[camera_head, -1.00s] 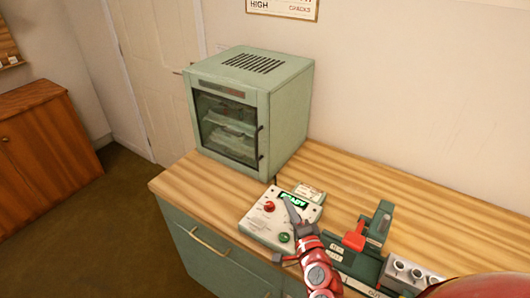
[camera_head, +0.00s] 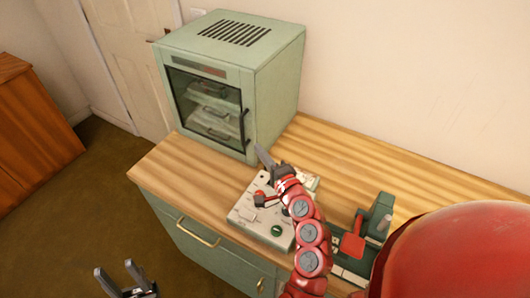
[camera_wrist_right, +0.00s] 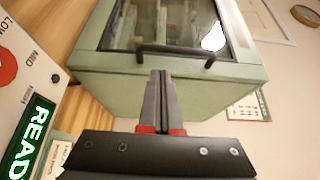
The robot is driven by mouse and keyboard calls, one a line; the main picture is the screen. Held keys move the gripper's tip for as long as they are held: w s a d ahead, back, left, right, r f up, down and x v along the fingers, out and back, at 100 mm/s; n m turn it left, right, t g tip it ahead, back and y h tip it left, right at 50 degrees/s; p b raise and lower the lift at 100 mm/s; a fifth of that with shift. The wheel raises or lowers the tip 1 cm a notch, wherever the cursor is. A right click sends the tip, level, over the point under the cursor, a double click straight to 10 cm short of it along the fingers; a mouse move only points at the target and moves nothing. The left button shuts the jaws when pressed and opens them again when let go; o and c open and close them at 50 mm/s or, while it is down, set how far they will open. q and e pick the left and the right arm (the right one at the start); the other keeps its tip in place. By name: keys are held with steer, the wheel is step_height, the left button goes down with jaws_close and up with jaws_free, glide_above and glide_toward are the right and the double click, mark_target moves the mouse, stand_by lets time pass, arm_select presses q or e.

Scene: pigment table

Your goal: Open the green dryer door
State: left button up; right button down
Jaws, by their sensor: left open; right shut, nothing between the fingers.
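The green dryer (camera_head: 278,90) stands on the wooden counter; its glass-fronted door (camera_head: 208,108) looks closed, with trays behind the glass. A dark vertical handle (camera_head: 244,126) is on the door's right side. My right gripper (camera_head: 262,156) is shut and empty, just in front of and below the handle. In the right wrist view, its shut fingers (camera_wrist_right: 160,75) point at the dryer, and the handle (camera_wrist_right: 175,50) lies just beyond their tips; contact cannot be told. My left gripper (camera_head: 122,272) is open and empty, low in front of the counter.
A green device with a red part (camera_head: 352,247) is to the right. The counter (camera_head: 175,163) left of the box is clear.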

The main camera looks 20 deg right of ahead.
steer(key=shift+w+a+p, duration=0.2)
steer(key=shift+w+p, duration=0.2)
steer(key=shift+w, duration=1)
steer(key=shift+w+a+p, duration=0.15)
steer(key=shift+w+p, duration=0.2)
steer(key=shift+w, duration=1)
